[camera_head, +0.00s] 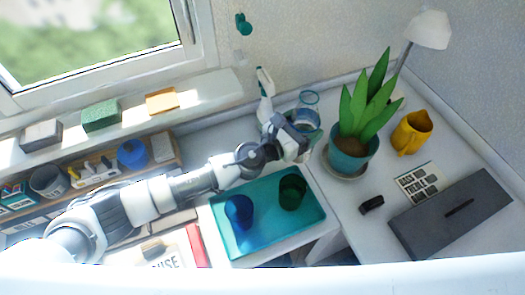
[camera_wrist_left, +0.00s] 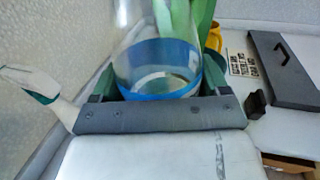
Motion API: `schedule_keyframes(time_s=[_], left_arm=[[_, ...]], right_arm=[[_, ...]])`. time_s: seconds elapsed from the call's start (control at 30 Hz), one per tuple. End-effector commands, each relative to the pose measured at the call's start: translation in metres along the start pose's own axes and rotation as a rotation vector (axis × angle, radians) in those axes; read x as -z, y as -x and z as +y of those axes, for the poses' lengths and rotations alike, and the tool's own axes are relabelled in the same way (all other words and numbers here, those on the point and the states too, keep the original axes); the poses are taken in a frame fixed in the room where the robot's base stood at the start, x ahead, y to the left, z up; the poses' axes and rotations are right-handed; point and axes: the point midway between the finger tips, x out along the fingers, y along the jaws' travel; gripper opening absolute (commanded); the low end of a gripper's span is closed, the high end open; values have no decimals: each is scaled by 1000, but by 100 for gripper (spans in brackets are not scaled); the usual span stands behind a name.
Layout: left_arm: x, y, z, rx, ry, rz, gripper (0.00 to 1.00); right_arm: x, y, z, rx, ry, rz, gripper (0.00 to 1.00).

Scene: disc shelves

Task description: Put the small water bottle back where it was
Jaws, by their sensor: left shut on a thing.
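The small water bottle (camera_head: 309,99) is a clear vessel with blue bands, upright at the back beside the plant. In the left wrist view the bottle (camera_wrist_left: 158,50) stands between the fingers, its blue band low near the jaws. My left gripper (camera_head: 305,137) is shut on the bottle, reaching in from the left. The gripper partly hides the bottle's lower part in the head view, so I cannot tell whether its base touches the table. My right gripper is not in view.
A teal tray (camera_head: 265,236) with two cups lies in front.

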Motion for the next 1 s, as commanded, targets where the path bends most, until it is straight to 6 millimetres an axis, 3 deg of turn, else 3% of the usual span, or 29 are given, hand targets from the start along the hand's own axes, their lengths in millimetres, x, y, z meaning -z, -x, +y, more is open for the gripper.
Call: schedule_keyframes(time_s=[0.23, 0.4, 0.53, 0.73, 1.0], left_arm=[[37, 24, 40, -5, -1, 1, 34], [58, 42, 72, -5, 0, 0, 34], [66, 51, 89, -4, 1, -1, 34], [72, 57, 99, -2, -1, -1, 34], [106, 57, 98, -2, 1, -2, 34]], right_arm=[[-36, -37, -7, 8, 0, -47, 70], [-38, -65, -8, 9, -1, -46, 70], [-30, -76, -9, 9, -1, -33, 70], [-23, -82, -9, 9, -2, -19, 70], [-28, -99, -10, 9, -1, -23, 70]])
